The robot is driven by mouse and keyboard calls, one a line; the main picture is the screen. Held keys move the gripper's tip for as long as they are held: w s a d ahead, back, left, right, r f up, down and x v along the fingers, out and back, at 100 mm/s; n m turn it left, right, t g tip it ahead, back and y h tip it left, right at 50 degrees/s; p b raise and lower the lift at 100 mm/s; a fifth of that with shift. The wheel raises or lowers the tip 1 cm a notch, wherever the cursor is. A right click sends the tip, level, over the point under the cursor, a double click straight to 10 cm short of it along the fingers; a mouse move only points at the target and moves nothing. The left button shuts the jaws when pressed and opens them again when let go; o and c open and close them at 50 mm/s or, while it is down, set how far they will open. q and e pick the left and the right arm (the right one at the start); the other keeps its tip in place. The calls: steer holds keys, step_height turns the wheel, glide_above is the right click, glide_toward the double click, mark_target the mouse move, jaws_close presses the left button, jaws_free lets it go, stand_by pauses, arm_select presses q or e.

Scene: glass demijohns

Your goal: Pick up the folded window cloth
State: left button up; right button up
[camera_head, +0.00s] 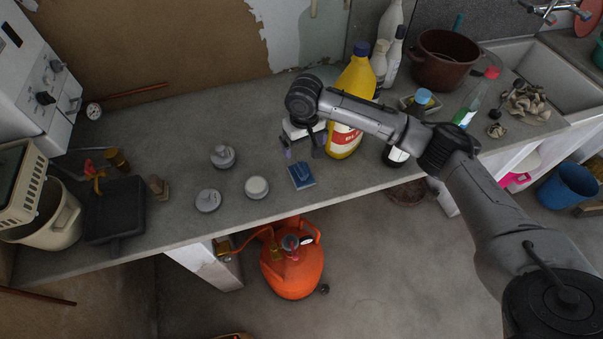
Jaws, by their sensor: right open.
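A small blue folded cloth (302,177) lies on the grey counter, near its front edge and left of the yellow bottle. My right arm reaches in from the right across the counter. My right gripper (302,154) points down just behind and above the blue cloth. Its fingers are apart with nothing seen between them. I cannot tell if a fingertip touches the cloth. My left gripper is out of view.
A yellow bottle (357,82) stands close behind my right forearm and is partly hidden by it. Grey round lids (222,156) and a pale round tin (256,187) lie left of the cloth. A crumpled beige cloth (530,103) lies near the sink. An orange gas cylinder (293,270) stands below.

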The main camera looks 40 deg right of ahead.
mark_target(301, 169)
steer(key=shift+m, duration=0.6)
step_height(301, 169, down, 9)
steer(key=shift+r+b, duration=0.15)
steer(key=shift+b, duration=0.2)
steer(key=shift+w+a+f, duration=0.1)
steer(key=shift+w+f, duration=0.1)
steer(key=shift+f, duration=1.1)
steer(key=shift+w+f, duration=0.15)
steer(key=shift+f, duration=1.15)
steer(key=shift+c, duration=0.2)
steer(key=c, duration=1)
steer(key=shift+c, duration=0.2)
steer(key=shift+r, duration=0.15)
